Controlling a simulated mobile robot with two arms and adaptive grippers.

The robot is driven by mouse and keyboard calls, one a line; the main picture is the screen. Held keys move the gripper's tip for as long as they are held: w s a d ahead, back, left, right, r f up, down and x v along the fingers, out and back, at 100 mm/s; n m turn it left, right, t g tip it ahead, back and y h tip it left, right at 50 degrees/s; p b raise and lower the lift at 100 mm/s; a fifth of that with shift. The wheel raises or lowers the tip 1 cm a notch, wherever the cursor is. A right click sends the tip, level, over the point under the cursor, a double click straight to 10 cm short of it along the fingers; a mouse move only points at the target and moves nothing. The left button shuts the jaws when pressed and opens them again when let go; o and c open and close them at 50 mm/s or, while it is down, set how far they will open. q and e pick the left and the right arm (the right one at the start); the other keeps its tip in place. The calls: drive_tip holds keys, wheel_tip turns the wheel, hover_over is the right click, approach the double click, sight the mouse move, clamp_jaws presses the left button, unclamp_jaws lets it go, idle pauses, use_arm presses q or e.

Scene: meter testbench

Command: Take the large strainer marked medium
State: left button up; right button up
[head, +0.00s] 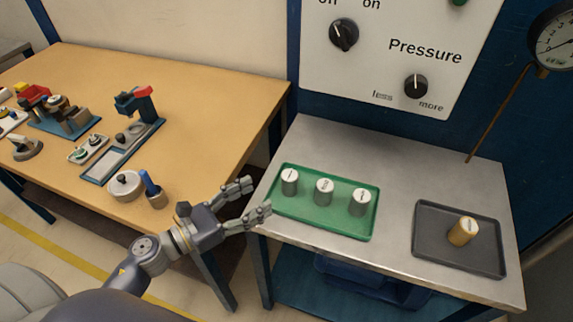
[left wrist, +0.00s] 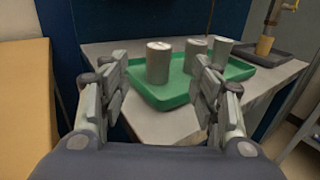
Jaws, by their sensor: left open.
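Three grey metal cylinders stand upright on a green tray (head: 322,222): a left one (head: 289,182), a middle one (head: 323,192) and a right one (head: 360,203). Their tops carry marks too small to read. My left gripper (head: 258,198) is open and empty at the tray's left edge, pointing toward the left cylinder and apart from it. In the left wrist view the nearest cylinder (left wrist: 158,62) shows between the open fingers, with the other two behind to the right. My right gripper is not seen.
A dark grey tray (head: 432,255) with a brass cylinder (head: 463,231) lies at the right of the metal table (head: 400,165). A wooden table (head: 215,110) with tools stands at the left. A panel with knobs (head: 400,50) rises behind.

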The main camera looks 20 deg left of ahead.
sight(282, 180)
use_arm(q)
drive_tip(key=shift+w+d+r, duration=0.1)
drive_tip(key=shift+w, duration=0.8)
drive_tip(key=shift+w+d+r+p, duration=0.2)
drive_tip(key=shift+w+d+p, duration=0.6)
drive_tip(key=shift+w+d, duration=0.4)
drive_tip(key=shift+w+d+f, duration=0.1)
drive_tip(key=shift+w+d, duration=0.25)
drive_tip(key=shift+w, duration=0.1)
drive_tip(key=p+x, duration=0.1)
drive_tip(key=x, duration=0.1)
drive_tip(key=p+x, duration=0.1)
drive_tip(key=x, duration=0.1)
drive_tip(key=shift+w+d+r, duration=0.1)
drive_tip(key=shift+d+r, duration=0.05)
drive_tip(key=shift+r, duration=0.1)
drive_tip(key=shift+w+d+f, duration=0.2)
drive_tip(key=shift+w, duration=0.1)
drive_tip(key=shift+c, duration=0.4)
drive_tip(key=c, duration=0.9)
drive_tip(key=shift+c, duration=1.3)
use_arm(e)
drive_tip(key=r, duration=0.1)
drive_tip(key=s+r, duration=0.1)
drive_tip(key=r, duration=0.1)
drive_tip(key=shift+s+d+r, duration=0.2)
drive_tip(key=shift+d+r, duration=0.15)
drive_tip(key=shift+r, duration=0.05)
